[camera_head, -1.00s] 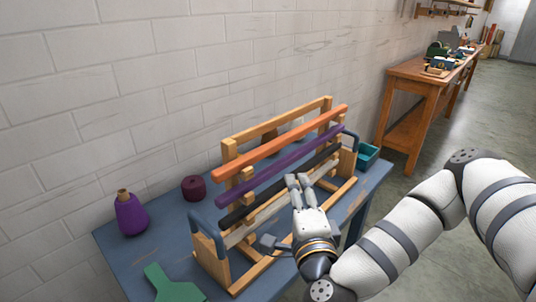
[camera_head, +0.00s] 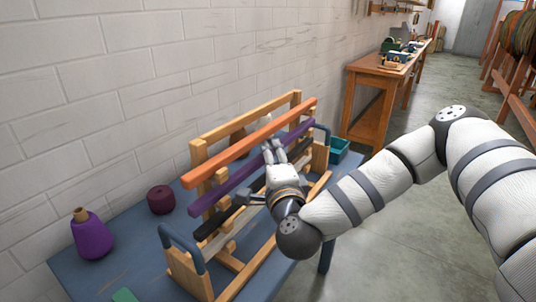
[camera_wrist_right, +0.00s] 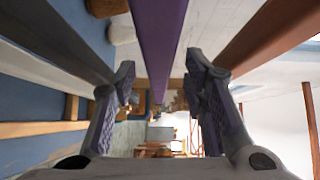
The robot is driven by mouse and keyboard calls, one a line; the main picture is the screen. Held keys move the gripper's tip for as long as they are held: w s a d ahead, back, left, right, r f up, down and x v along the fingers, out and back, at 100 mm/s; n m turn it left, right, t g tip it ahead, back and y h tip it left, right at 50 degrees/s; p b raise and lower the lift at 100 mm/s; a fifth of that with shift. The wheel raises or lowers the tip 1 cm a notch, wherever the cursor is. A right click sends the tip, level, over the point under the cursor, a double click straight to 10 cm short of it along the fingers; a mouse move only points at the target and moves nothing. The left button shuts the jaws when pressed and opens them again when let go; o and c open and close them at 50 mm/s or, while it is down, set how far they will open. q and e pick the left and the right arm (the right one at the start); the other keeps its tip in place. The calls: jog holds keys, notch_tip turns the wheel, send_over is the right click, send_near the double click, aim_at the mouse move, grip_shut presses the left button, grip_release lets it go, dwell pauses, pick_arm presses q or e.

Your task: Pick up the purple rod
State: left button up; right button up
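The purple rod (camera_head: 222,188) lies slanting across the wooden rack (camera_head: 199,155), below the orange rod (camera_head: 240,148) and above a black rod (camera_head: 217,223). My right gripper (camera_head: 273,150) is at the purple rod, right of its middle, and its fingers overlap the rod in the head view. In the right wrist view the gripper (camera_wrist_right: 163,88) has its fingers apart, with the purple rod (camera_wrist_right: 158,35) running lengthwise through the gap between them. I see no clear contact on either side. My left gripper is out of view.
The rack stands on a blue table (camera_head: 125,250) against a white brick wall. A purple yarn cone (camera_head: 92,237) and a dark red skein (camera_head: 161,200) stand at the left. A teal bin (camera_head: 338,150) is behind the rack's right end. A wooden bench (camera_head: 372,90) stands farther back.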

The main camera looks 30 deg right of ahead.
jog(key=shift+x, duration=1.05)
grip_shut()
